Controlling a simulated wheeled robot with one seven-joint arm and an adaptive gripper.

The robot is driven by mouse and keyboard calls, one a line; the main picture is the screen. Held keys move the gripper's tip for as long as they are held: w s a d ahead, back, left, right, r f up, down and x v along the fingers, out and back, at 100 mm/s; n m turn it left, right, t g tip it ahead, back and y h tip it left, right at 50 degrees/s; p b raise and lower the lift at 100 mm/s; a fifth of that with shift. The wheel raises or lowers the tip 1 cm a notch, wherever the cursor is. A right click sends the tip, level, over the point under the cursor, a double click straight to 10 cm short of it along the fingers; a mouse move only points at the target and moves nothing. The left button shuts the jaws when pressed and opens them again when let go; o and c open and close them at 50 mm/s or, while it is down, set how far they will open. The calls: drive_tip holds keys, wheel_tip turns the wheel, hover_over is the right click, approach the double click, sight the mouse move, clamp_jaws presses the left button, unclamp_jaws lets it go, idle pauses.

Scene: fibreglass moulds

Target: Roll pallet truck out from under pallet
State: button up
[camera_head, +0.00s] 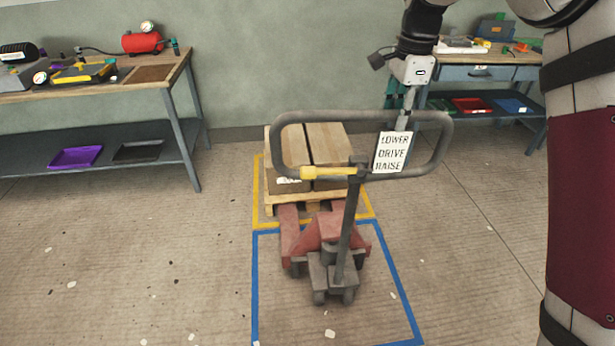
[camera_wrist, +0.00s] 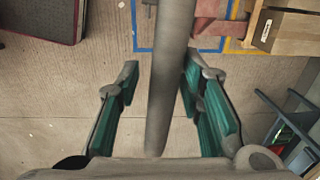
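The pallet truck (camera_head: 322,232) has a red body and stands at the head of a wooden pallet (camera_head: 290,199). Its forks run in under the pallet, and their far ends are hidden. Its grey loop handle (camera_head: 290,116) stands raised, with a yellow lever (camera_head: 328,171) and a "LOWER DRIVE RAISE" sign (camera_head: 391,152). My gripper (camera_head: 404,112) is at the upper right part of the loop. In the wrist view, the handle bar (camera_wrist: 170,75) passes between the green-padded fingers of my gripper (camera_wrist: 161,66), which stand apart with a gap visible at the left.
Cardboard boxes (camera_head: 325,146) sit on the pallet. A yellow floor outline (camera_head: 258,190) surrounds the pallet; a blue outline (camera_head: 254,290) lies in front, around the truck's wheels. Workbenches stand left (camera_head: 170,82) and right (camera_head: 470,72). The floor at left is clear.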

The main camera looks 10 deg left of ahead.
drive_tip(key=s+r+p, duration=0.3)
drive_tip(key=r+p, duration=0.1)
drive_tip(key=r, duration=0.5)
drive_tip(key=shift+d+r+p, duration=0.3)
drive_tip(key=shift+d+r, duration=0.1)
drive_tip(key=shift+d, duration=0.05)
idle(0.6)
